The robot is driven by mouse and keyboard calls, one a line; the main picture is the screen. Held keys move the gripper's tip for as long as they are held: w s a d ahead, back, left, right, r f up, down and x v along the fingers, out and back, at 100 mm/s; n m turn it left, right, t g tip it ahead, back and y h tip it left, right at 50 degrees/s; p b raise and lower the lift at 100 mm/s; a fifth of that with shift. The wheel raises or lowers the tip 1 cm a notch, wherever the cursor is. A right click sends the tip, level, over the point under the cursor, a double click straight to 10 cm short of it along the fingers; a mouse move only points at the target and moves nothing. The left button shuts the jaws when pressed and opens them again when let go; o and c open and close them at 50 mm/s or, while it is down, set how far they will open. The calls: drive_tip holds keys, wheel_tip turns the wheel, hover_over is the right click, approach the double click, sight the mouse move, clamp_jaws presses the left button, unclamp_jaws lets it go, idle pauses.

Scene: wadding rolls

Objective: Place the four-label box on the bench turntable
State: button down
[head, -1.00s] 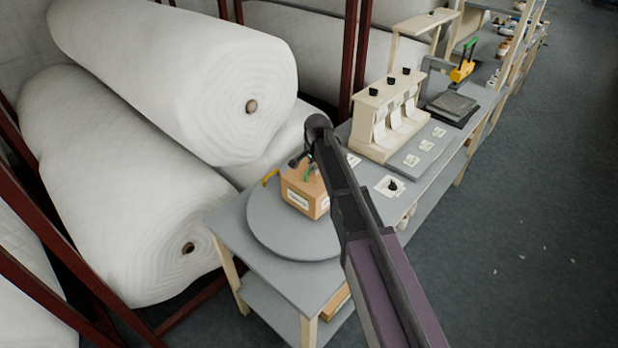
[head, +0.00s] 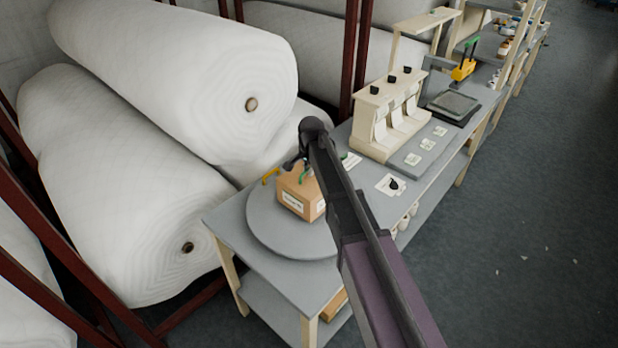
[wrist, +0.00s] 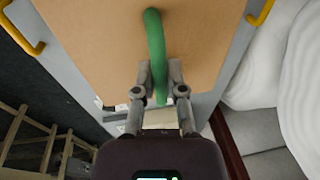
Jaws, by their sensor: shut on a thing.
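The four-label box (head: 290,200) is a tan carton with white labels on its two visible sides and a green handle on top. It is over the grey round turntable (head: 262,238) at the near end of the bench. I cannot tell whether its underside touches the turntable. My gripper (head: 304,172) is above the box, partly hidden by my arm. In the wrist view my gripper (wrist: 160,82) is shut on the green handle (wrist: 154,38), with the box top (wrist: 95,40) filling the upper part. The box's far sides are hidden.
Yellow handles (head: 270,175) stand out at the turntable's edge, close to the box. A cream dispenser (head: 385,118) and a label card (head: 391,186) are farther along the bench. Large white wadding rolls (head: 180,75) crowd the left.

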drive_tip(key=shift+f+b, duration=0.75)
drive_tip(key=shift+f, duration=0.3)
drive_tip(key=c, duration=0.7)
unclamp_jaws()
drive_tip(key=r+p, duration=0.4)
drive_tip(key=s+r+p, duration=0.1)
drive_tip(key=r+p, duration=0.3)
drive_tip(key=s+r+p, duration=0.1)
drive_tip(key=r+p, duration=0.3)
drive_tip(key=shift+d, duration=0.3)
idle(0.4)
drive_tip(key=s+d+n, duration=0.2)
drive_tip(key=s+d, duration=0.5)
drive_tip(key=s, duration=0.1)
drive_tip(key=s+d+n+g, duration=0.1)
drive_tip(key=s+d+n, duration=0.2)
drive_tip(key=s+d, duration=0.5)
drive_tip(key=s+d+n+g, duration=0.1)
drive_tip(key=s+d+n, duration=0.1)
drive_tip(key=s+d, duration=0.5)
drive_tip(key=shift+s+d+f+n+h, duration=0.15)
drive_tip(key=shift+s+d+n+h, duration=0.15)
drive_tip(key=shift+s, duration=0.15)
